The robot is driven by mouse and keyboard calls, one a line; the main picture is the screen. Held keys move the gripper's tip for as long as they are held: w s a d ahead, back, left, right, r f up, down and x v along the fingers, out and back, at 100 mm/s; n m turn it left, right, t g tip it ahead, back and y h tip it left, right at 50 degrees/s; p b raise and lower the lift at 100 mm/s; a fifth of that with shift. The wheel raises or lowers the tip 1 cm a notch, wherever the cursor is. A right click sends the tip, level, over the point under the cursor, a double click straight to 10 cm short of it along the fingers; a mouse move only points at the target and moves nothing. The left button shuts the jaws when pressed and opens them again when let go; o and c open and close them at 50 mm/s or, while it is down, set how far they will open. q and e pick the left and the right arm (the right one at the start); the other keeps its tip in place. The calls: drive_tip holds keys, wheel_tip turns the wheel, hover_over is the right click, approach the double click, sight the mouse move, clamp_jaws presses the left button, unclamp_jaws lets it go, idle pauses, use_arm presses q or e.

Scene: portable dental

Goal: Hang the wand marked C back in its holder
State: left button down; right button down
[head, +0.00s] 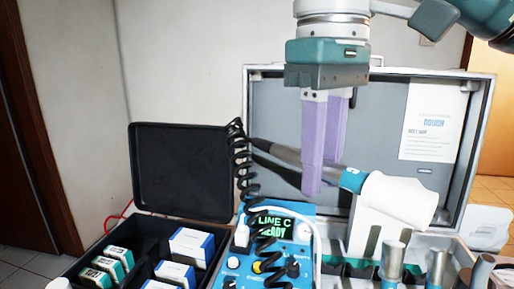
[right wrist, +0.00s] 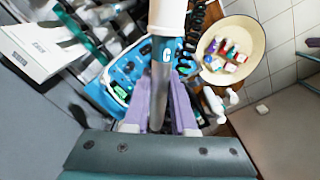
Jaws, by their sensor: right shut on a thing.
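The wand marked C (head: 281,154) is a grey rod with a teal C band and a wide white end. My right gripper (head: 324,178) has its purple fingers shut on the rod, holding it tilted in the air above the open case. In the right wrist view the wand (right wrist: 160,82) passes between the fingers (right wrist: 160,105), its C band towards the white end. A black coiled cord (head: 241,165) hangs from the rod's thin end to the blue unit. A white upright piece (head: 372,232), perhaps the holder, stands below the white end, partly hidden by it. My left gripper is not in view.
The blue control unit (head: 243,264) shows "LINE C READY". Silver cylinders (head: 393,259) stand at the right front. A black case (head: 183,165) with small boxes (head: 192,246) is on the left. A cream bowl (right wrist: 252,40) with coloured items shows in the wrist view.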

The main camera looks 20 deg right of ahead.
drive_tip(key=w+d+f+n+g+h, duration=0.1)
drive_tip(key=w+d+f+n+h, duration=0.3)
drive_tip(key=w+f+n+h, duration=0.55)
drive_tip(key=s+d+f+n+t+y+b, duration=0.1)
drive_tip(key=s+f+n+t+b, duration=0.1)
drive_tip(key=n+t, duration=0.4)
drive_tip(key=s+d+f+n+t+y+b, duration=0.1)
drive_tip(key=s+f+n+t, duration=0.4)
drive_tip(key=n, duration=0.5)
drive_tip(key=shift+s+d+f+t+b, duration=0.15)
drive_tip(key=shift+s+d+t+b, duration=0.35)
drive_tip(key=shift+d+t, duration=0.35)
